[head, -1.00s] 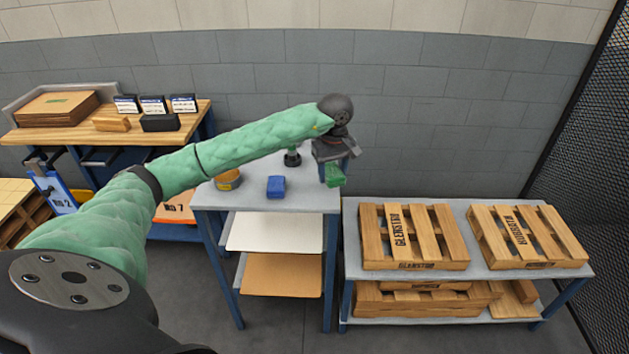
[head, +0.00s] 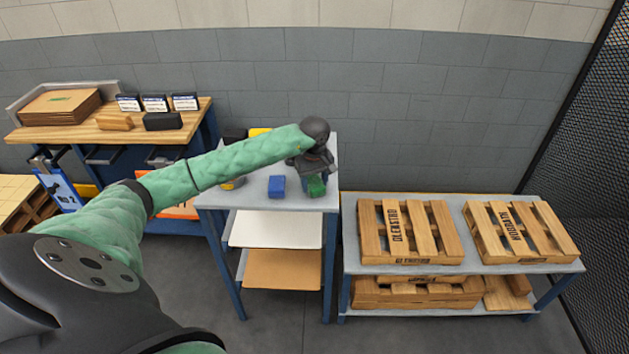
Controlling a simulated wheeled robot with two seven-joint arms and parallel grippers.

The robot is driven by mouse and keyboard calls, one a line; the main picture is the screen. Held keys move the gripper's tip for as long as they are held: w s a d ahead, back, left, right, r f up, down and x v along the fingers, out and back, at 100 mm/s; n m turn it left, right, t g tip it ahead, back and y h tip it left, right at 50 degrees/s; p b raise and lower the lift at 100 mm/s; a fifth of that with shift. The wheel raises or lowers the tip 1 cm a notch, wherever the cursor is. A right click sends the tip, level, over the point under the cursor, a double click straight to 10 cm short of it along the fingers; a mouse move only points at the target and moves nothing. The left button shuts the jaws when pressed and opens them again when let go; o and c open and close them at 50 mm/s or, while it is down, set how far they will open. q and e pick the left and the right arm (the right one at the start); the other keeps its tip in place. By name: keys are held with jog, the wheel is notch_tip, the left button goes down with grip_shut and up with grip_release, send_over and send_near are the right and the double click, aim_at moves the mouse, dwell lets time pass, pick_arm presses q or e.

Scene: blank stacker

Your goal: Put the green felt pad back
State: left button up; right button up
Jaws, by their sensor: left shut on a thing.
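The green felt pad (head: 317,187) is a small green block at the right front of the grey-topped blue stand (head: 250,202). My left gripper (head: 316,178) is shut on it from above. The pad is at or just over the stand's top; I cannot tell whether it touches. A blue block (head: 277,186) lies on the same top, a little left of the pad. My left arm hides part of the stand's back. My right gripper is not in view.
A yellow round thing (head: 233,184) and a yellow piece (head: 259,132) are partly behind my arm. A low shelf with wooden pallets (head: 411,232) stands at the right. A wooden bench (head: 80,131) with boxes stands at the left.

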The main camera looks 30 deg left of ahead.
pick_arm(q)
jog(key=shift+f, duration=0.3)
jog(key=shift+f, duration=0.1)
jog(key=o, duration=1)
